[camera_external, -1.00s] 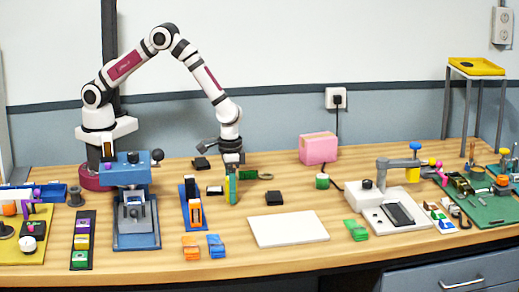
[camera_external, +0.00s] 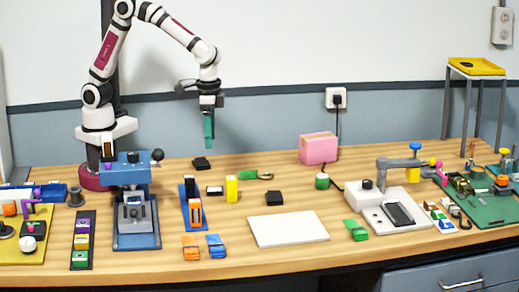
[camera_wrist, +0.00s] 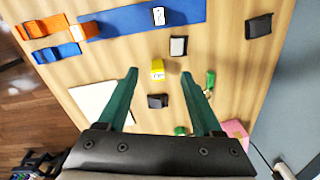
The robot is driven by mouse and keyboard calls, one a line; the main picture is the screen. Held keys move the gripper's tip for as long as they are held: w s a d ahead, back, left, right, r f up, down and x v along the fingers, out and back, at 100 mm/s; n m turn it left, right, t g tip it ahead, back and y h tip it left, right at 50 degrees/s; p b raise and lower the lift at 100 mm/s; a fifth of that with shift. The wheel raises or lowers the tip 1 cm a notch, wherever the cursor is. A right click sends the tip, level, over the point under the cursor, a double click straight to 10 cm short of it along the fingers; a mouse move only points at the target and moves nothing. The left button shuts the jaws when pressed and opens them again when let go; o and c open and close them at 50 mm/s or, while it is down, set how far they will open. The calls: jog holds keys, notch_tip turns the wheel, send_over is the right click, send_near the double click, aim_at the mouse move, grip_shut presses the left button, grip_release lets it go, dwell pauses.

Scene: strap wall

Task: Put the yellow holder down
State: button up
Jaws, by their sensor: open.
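The yellow holder (camera_external: 232,188) stands upright on the wooden table, free of my gripper. It also shows in the wrist view (camera_wrist: 157,70), seen from above, between and beyond my green fingers. My gripper (camera_external: 209,130) is raised well above the table, up and slightly left of the holder in the external view. In the wrist view my gripper (camera_wrist: 160,76) has its fingers spread apart with nothing between them.
A small white-topped dark block (camera_external: 214,191) stands just left of the holder, and a black block (camera_external: 274,198) lies to its right. A blue strip with an orange holder (camera_external: 195,212) is further left. A white board (camera_external: 288,229) lies in front.

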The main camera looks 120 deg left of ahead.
jog(key=s+d+r+m, duration=0.2)
jog(key=s+m, duration=0.1)
jog(key=s, duration=0.3)
jog(key=s+d+r+m, duration=0.3)
jog(key=s, duration=0.3)
jog(key=shift+s+r+y, duration=0.25)
jog(key=shift+s+y, duration=0.05)
jog(key=shift+o, duration=0.4)
jog(key=s+d+f+m, duration=0.1)
jog(key=s+m, duration=0.4)
jog(key=s, duration=0.6)
jog(key=shift+s+m+y, duration=0.15)
jog(key=shift+m+y, duration=0.25)
jog(key=shift+d, duration=0.1)
